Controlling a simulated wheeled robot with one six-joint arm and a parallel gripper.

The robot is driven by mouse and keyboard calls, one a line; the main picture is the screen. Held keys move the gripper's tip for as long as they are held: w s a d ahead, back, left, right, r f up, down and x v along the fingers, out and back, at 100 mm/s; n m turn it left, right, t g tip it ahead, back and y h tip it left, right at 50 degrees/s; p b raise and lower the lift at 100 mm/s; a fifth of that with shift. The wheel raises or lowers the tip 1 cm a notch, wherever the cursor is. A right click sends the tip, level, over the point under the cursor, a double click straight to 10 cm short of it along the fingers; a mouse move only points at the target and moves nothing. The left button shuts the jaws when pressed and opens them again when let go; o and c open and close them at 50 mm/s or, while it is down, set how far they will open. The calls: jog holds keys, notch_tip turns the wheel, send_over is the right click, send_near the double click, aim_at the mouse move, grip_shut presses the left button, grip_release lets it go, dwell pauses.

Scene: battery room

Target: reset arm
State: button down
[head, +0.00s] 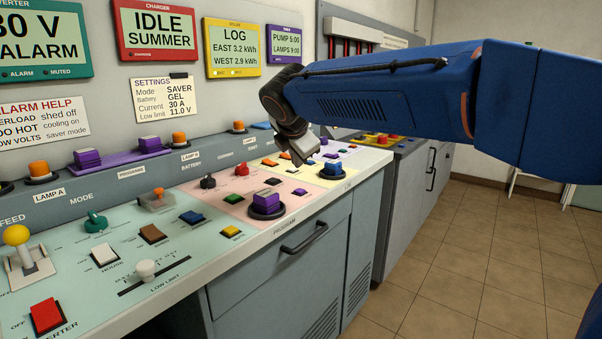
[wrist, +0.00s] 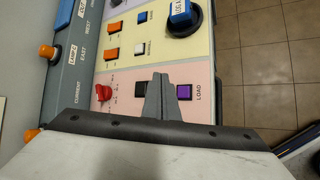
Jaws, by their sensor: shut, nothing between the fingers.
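My blue arm reaches in from the right in the head view. My gripper (head: 306,158) points down over the far part of the control console (head: 198,267). In the wrist view my gripper (wrist: 160,78) is shut, its fingers together and empty, over the pink panel between a dark switch and a purple button (wrist: 184,92) marked LOAD. I cannot tell how high the fingertips are above the panel. A red knob (wrist: 103,92) is to their left.
A purple knob (head: 266,202) and a blue knob (head: 333,169) stand up near the console's front edge. A yellow-topped lever (head: 17,236) and a red switch (head: 46,316) are at near left. Display screens (head: 158,29) hang on the wall. Tiled floor (head: 480,260) at right is clear.

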jog(key=s+d+f+m+g, duration=0.1)
jog(key=s+d+f+m, duration=0.3)
jog(key=s+d+m, duration=0.5)
jog(key=s+d+f+m+g, duration=0.1)
jog(key=s+d+f+m, duration=0.25)
jog(key=s+d, duration=0.65)
jog(key=s+d+f+m+g, duration=0.1)
jog(key=s+d+f+m, duration=0.4)
jog(key=s+f, duration=0.3)
jog(key=s+d+f+m+g, duration=0.1)
jog(key=s+d+f+m, duration=0.5)
jog(key=s+f+m, duration=0.2)
jog(key=shift+s+f, duration=0.25)
jog(key=shift+s, duration=1)
